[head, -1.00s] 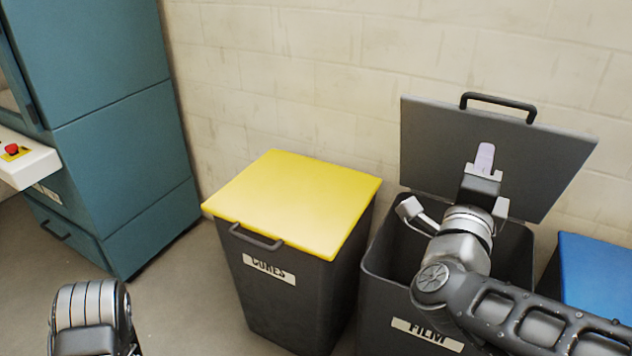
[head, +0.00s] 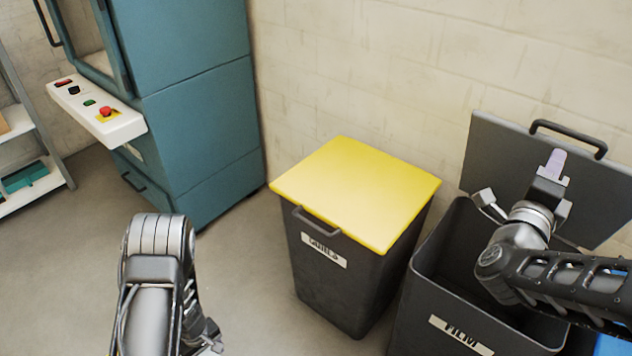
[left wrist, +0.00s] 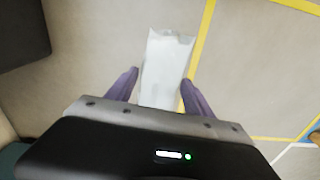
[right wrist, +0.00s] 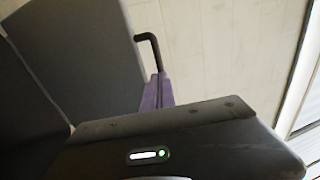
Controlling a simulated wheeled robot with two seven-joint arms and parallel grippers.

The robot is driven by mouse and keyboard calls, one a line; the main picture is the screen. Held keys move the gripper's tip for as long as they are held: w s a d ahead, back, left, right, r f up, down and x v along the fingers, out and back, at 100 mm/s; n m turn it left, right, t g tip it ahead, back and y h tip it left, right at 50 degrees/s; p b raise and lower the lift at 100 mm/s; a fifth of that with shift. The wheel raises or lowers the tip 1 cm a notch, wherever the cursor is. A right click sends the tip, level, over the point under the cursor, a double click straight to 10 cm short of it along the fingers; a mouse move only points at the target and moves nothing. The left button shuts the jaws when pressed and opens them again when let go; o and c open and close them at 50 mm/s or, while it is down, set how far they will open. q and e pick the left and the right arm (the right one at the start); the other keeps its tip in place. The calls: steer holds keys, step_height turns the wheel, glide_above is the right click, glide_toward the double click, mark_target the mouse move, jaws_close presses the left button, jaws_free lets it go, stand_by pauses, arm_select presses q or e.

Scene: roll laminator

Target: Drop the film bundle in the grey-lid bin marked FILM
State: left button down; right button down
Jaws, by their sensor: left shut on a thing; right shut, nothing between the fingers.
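The FILM bin (head: 440,315) stands at the right with its grey lid (head: 490,150) swung up toward the wall; its mouth is open. My right gripper (head: 554,165) is shut and empty in front of the raised lid, and its fingers (right wrist: 157,92) show beside the lid handle in the right wrist view. Whether they touch the lid I cannot tell. In the left wrist view my left gripper (left wrist: 160,90) is shut on the film bundle (left wrist: 165,65), a pale, whitish packet, above the floor. In the head view the left fingers and the bundle are hidden behind my left arm.
A yellow-lid bin (head: 355,195) stands between my left arm and the FILM bin, its lid closed. A blue lid (head: 612,345) shows at the lower right. The teal machine (head: 200,110) and a shelf (head: 25,150) are at the left. Floor between machine and yellow-lid bin is clear.

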mark_target(567, 135)
arm_select(q)
steer(key=shift+r, duration=0.25)
arm_select(e)
steer(key=x, duration=0.6)
